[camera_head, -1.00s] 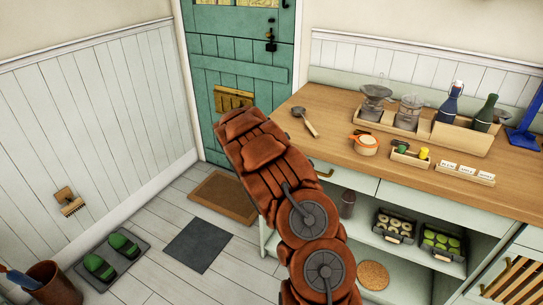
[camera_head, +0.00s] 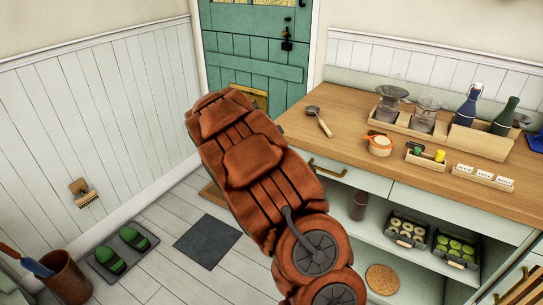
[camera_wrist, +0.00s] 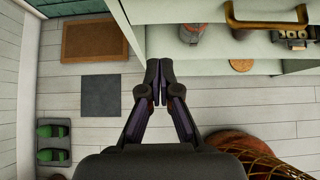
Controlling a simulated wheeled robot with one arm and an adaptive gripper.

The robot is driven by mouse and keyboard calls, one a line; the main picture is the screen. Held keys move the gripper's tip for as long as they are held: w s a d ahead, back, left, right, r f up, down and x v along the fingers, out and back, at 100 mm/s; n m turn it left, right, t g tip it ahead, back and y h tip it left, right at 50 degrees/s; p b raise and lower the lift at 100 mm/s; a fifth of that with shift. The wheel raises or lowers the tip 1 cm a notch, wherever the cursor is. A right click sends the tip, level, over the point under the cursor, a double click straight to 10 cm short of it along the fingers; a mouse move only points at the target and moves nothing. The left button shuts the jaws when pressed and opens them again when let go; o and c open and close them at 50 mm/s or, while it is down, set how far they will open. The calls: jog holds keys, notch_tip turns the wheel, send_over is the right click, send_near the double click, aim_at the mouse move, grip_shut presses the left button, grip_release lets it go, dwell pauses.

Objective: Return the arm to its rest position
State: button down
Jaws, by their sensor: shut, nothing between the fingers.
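My arm, with reddish-brown covers, rises through the middle of the head view, left of the wooden counter. My gripper (camera_wrist: 159,68) shows in the wrist view with its two dark fingertips together and nothing between them. It hangs over the pale plank floor, in front of the open shelf unit. In the head view the fingers are hidden behind the arm.
The wooden counter (camera_head: 353,112) carries a ladle, jars, bottles and an orange-lidded pot (camera_head: 380,145). Trays (camera_head: 407,230) sit on the shelf below. A grey mat (camera_head: 208,241), green slippers (camera_head: 122,250) and a bin (camera_head: 66,277) are on the floor.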

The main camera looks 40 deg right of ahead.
jog(key=shift+s+a+r, duration=0.15)
jog(key=shift+r, duration=0.05)
jog(key=s+a+r+m+g+y+p, duration=0.1)
jog(key=s+a+r+m, duration=0.45)
jog(key=s, duration=0.35)
jog(key=s+a+r+m+g+y+p, duration=0.1)
jog(key=s+a+r+m+g, duration=0.1)
jog(key=s+a+r+m, duration=0.45)
jog(key=s+a+m+g+y+p, duration=0.1)
jog(key=s+a+m+y, duration=0.2)
jog(key=s+a, duration=0.7)
jog(key=s+a+f+m+g+y+p, duration=0.1)
jog(key=s+a+m+y, duration=0.2)
jog(key=s+a+m, duration=0.4)
jog(key=s+a, duration=0.3)
jog(key=s, duration=0.6)
jog(key=shift+s+a+y, duration=0.25)
jog(key=shift+a+y, duration=0.05)
jog(key=shift+y, duration=0.1)
